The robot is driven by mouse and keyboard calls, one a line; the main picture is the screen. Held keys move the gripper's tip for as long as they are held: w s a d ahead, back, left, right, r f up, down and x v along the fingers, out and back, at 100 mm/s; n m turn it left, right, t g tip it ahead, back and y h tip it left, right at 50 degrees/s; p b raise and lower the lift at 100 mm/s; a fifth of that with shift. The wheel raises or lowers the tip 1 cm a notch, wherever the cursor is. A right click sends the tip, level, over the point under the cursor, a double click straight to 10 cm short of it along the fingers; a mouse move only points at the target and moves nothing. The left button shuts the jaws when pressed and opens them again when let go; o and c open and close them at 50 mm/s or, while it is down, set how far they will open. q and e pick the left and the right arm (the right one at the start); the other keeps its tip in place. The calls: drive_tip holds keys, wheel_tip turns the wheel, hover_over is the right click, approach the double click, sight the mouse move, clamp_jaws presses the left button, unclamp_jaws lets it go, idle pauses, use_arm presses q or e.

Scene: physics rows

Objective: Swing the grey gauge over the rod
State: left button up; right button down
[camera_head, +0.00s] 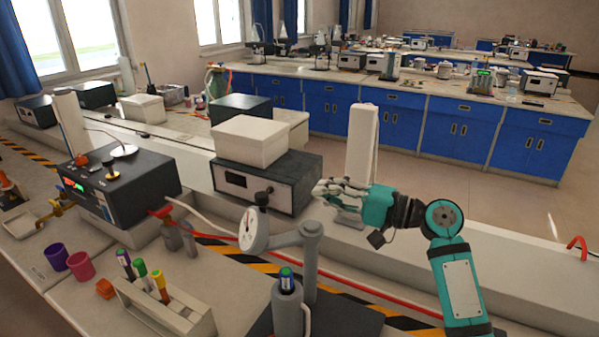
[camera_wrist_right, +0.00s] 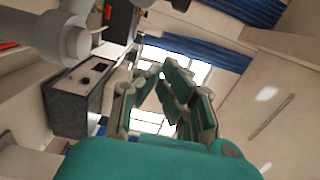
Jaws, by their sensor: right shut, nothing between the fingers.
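The grey gauge (camera_head: 255,229) has a round white dial and sits at the left end of a short grey arm (camera_head: 287,238). That arm joins the top of an upright grey post (camera_head: 310,265) on a dark base plate. A grey holder (camera_head: 287,308) with a blue-capped item stands just in front of the post. I cannot tell for sure which piece is the rod. My right gripper (camera_head: 330,192) is shut and empty, above and behind the post, apart from the gauge; its fingers also show in the right wrist view (camera_wrist_right: 168,80). My left gripper is not in view.
A black instrument box (camera_head: 265,180) with a white box (camera_head: 250,141) on top stands behind the gauge. A marker rack (camera_head: 165,310) and purple and pink cups (camera_head: 80,265) are at front left. A tall white block (camera_head: 362,145) stands behind my right gripper.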

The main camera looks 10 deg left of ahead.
drive_tip(key=shift+w+a+r, duration=0.2)
drive_tip(key=shift+w+r, duration=0.05)
drive_tip(key=shift+w, duration=0.05)
drive_tip(key=s+p+x, duration=0.1)
drive_tip(key=p+x, duration=0.3)
drive_tip(key=x, duration=0.6)
drive_tip(key=s+p, duration=0.2)
drive_tip(key=s, duration=0.1)
drive_tip(key=shift+s+d+f, duration=0.1)
drive_tip(key=shift+s+d, duration=0.05)
drive_tip(key=shift+s, duration=0.2)
drive_tip(key=shift+d, duration=0.1)
